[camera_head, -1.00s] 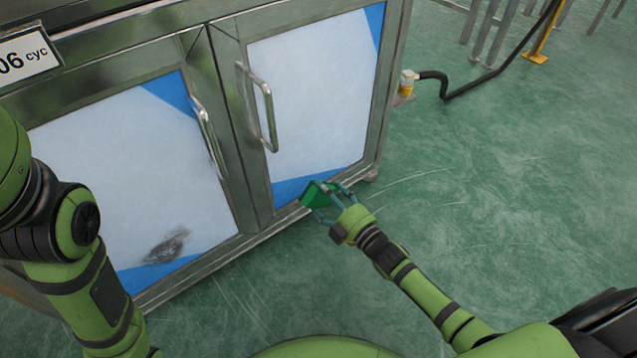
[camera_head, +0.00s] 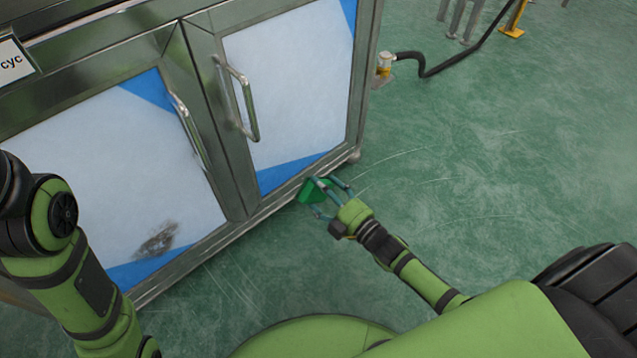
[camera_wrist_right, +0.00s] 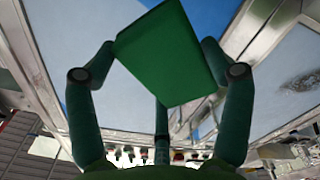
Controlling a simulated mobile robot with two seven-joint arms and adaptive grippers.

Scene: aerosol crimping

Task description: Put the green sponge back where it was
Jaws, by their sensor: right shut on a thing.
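The green sponge (camera_head: 313,191) is a flat block in the fingers of my right gripper (camera_head: 328,197). It is held in front of the lower edge of the cabinet's right door. In the right wrist view the sponge (camera_wrist_right: 165,55) is tilted, and the fingers of the right gripper (camera_wrist_right: 160,80) are closed around it, one on each side and one below. In the head view my left arm comes in from the left; its gripper is out of the picture.
A steel cabinet (camera_head: 187,60) has two doors with bar handles. A dark smudge (camera_head: 157,240) marks the left door panel (camera_head: 130,180). A black hose (camera_head: 440,70) runs from a yellow fitting (camera_head: 384,65) at the cabinet's right side. The green floor (camera_head: 500,170) to the right is clear.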

